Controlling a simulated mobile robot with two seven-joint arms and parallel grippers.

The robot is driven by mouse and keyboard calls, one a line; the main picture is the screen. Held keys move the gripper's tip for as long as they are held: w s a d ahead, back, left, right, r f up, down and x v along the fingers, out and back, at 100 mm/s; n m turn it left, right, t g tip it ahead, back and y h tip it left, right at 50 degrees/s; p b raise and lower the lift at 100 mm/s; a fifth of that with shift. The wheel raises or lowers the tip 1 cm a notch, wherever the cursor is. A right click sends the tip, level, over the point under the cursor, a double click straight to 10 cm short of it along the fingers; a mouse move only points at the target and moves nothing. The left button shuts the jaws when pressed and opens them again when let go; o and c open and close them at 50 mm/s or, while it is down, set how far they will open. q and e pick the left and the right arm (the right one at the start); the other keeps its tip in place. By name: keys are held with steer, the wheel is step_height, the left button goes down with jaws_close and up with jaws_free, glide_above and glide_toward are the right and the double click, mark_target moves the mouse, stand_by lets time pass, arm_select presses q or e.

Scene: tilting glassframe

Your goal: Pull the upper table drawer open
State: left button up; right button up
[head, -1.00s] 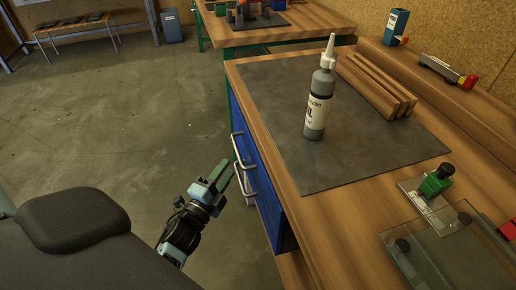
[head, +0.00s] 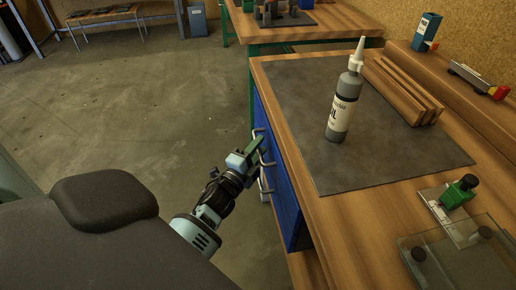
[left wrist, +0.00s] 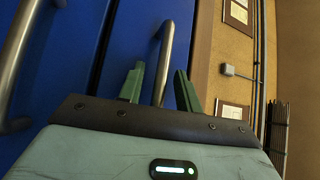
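The blue table drawers (head: 288,190) are set in the side of the wooden workbench, and their fronts look closed. The upper drawer's metal handle (head: 268,162) is partly hidden by my left gripper (head: 257,147) in the head view. In the left wrist view, the open green fingers (left wrist: 160,88) stand one on each side of that upper handle (left wrist: 165,50), with gaps showing. Whether a finger touches it I cannot tell. The lower drawer's handle (head: 265,185) is just below, and it shows large at the left of the left wrist view (left wrist: 18,55). My right gripper is not in view.
On the bench (head: 335,215) are a grey mat (head: 290,110), an oil bottle (head: 343,110), wooden strips (head: 400,90) and a glass plate with green clamp (head: 457,193). The floor (head: 120,120) left of the drawers is free. A second bench (head: 310,33) stands behind.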

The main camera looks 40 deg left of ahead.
arm_select(q)
jaws_close()
steer(key=shift+s, duration=0.1)
steer(key=s+a, duration=1.6)
steer(key=s, duration=0.3)
steer(key=shift+s+a+p, duration=0.2)
steer(key=shift+a+p, duration=0.15)
steer(key=shift+p, duration=0.05)
jaws_free()
steer(key=s+f, duration=0.1)
steer(key=s, duration=0.6)
steer(key=shift+s+d+b, duration=0.35)
steer(key=shift+b, duration=0.1)
